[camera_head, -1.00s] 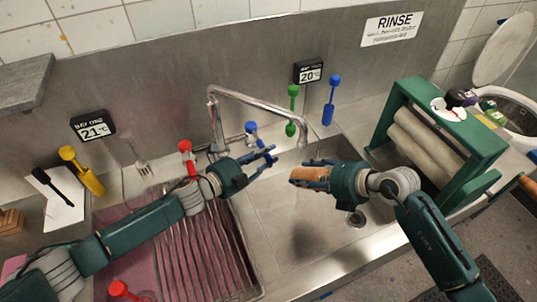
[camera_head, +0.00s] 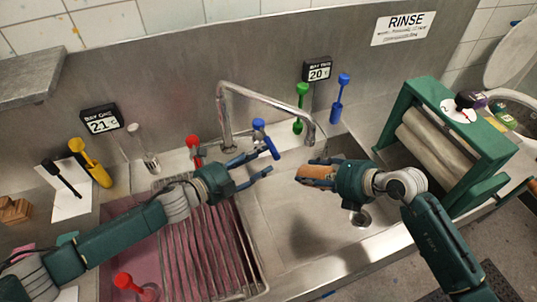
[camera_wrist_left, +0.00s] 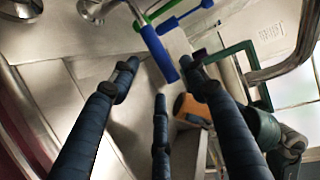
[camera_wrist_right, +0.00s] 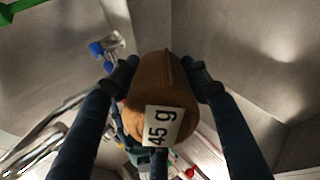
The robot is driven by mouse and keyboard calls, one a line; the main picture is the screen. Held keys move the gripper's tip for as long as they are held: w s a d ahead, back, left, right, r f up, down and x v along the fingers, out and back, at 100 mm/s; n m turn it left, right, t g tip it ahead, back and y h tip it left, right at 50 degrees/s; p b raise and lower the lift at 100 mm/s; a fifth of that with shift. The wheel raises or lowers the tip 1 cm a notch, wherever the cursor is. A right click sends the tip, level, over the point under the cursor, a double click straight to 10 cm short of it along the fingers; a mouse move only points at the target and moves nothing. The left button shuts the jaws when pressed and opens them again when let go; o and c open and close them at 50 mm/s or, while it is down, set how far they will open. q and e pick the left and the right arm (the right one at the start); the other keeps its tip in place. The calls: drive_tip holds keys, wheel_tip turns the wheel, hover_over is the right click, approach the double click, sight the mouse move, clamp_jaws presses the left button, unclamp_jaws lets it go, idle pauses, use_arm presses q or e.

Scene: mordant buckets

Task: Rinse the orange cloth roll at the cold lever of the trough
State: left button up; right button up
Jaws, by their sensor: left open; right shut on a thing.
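The orange cloth roll (camera_head: 316,173) is in my right gripper (camera_head: 322,172), over the trough basin (camera_head: 285,205) and just below the spout end. In the right wrist view the roll (camera_wrist_right: 150,92) sits between the fingers, its "45 g" label showing. The blue cold lever (camera_head: 266,140) is beside the tap (camera_head: 226,110), its handle slanting down to the right. My left gripper (camera_head: 263,164) is open and empty just below the lever, its fingers spread. In the left wrist view the lever handle (camera_wrist_left: 158,50) shows between and beyond the fingertips. I see no water stream.
A red lever (camera_head: 194,150) stands left of the tap. A slatted rack (camera_head: 195,250) covers the pink left basin. A green roller wringer (camera_head: 450,130) stands on the right. Green (camera_head: 300,105) and blue (camera_head: 340,98) brushes stand at the back wall.

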use_arm(q)
drive_tip(key=shift+v, duration=0.95)
use_arm(e)
drive_tip(key=shift+s+d+r+p, duration=0.25)
drive_tip(key=shift+s+d+p, duration=0.05)
drive_tip(key=shift+d+p, duration=0.1)
drive_tip(key=s+d, duration=0.1)
drive_tip(key=s+d+r+p, duration=0.1)
drive_tip(key=d+p, duration=0.1)
drive_tip(key=shift+s+r, duration=0.3)
drive_tip(key=shift+s, duration=0.1)
use_arm(q)
wheel_tip(320, 180, up, 4)
drive_tip(key=shift+f+p, duration=0.1)
drive_tip(key=shift+p, duration=0.45)
use_arm(e)
drive_tip(key=shift+s+d+r, duration=0.25)
drive_tip(key=shift+s+d, duration=0.25)
drive_tip(key=shift+d, duration=0.05)
drive_tip(key=shift+s+d+r, duration=0.25)
drive_tip(key=shift+s+d, duration=0.25)
drive_tip(key=shift+d, duration=0.05)
